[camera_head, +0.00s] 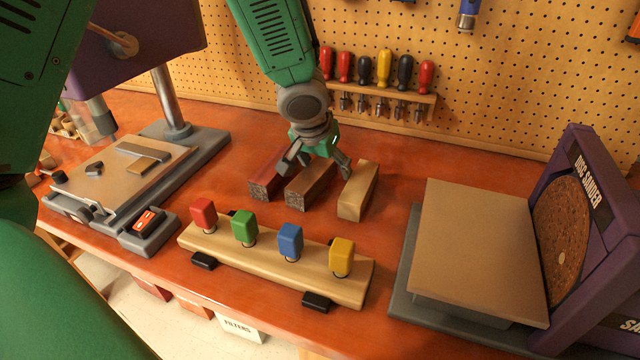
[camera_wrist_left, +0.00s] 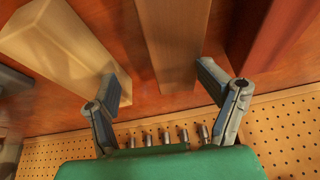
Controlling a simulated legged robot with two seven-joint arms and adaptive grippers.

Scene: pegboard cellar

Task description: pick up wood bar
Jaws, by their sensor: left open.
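Three bars lie side by side on the orange-red bench in the head view. The left one is a dark red bar (camera_head: 268,182), the middle one a brown wood bar (camera_head: 311,186), and the right one a pale wood bar (camera_head: 358,191). My left gripper (camera_head: 314,172) is open and empty over the middle bar, pointing down. In the left wrist view, its fingers (camera_wrist_left: 157,76) spread to either side of the brown bar (camera_wrist_left: 174,40). The pale bar (camera_wrist_left: 62,42) is at the left there and the dark red bar (camera_wrist_left: 257,30) at the right. My right gripper is out of sight.
A beam with four coloured knobs (camera_head: 205,246) lies in front of the bars. A disc sander (camera_head: 480,240) stands at the right, a drill press (camera_head: 190,145) at the left. A screwdriver rack (camera_head: 380,93) hangs on the pegboard (camera_head: 500,90) behind.

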